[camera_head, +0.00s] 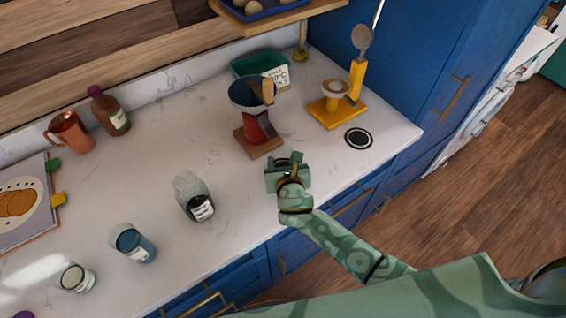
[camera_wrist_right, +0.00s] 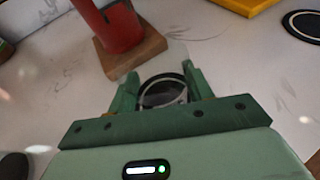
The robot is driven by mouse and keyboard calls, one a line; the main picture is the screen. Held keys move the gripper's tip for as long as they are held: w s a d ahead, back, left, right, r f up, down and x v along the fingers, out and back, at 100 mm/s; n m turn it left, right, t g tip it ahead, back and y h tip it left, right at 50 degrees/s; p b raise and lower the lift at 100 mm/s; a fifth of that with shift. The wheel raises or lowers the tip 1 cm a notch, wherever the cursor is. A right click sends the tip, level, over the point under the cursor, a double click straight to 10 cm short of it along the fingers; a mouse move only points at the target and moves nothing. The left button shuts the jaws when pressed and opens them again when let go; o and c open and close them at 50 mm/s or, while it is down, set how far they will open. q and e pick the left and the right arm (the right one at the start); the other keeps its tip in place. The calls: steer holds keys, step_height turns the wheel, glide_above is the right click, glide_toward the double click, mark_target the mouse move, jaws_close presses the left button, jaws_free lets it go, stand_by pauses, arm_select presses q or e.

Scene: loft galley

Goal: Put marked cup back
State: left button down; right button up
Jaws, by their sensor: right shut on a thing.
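My right gripper (camera_head: 287,163) is over the counter near its front edge, in front of the red stand. In the right wrist view my right gripper (camera_wrist_right: 160,95) is shut on a clear cup (camera_wrist_right: 163,92) with a dark round band. The fingers hide its sides, and it barely shows in the head view. A clear glass with a black label (camera_head: 201,207) stands on the counter to the left. A blue cup (camera_head: 132,243) and a pale cup (camera_head: 76,278) stand further left. A black disc with a white ring (camera_head: 359,138) lies at the right. My left gripper is not in view.
A red stand on a wooden base (camera_head: 259,139) holds a dark bowl close behind the gripper. A yellow stand (camera_head: 336,110) holds a small cup. A green bin (camera_head: 262,64), copper mug (camera_head: 70,133) and brown bottle (camera_head: 110,112) line the back. Counter around the disc is clear.

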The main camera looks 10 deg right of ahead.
steer(key=shift+r, duration=0.1)
steer(key=o, duration=1)
steer(key=p+v, duration=0.2)
steer(key=v, duration=1)
steer(key=shift+p, duration=0.35)
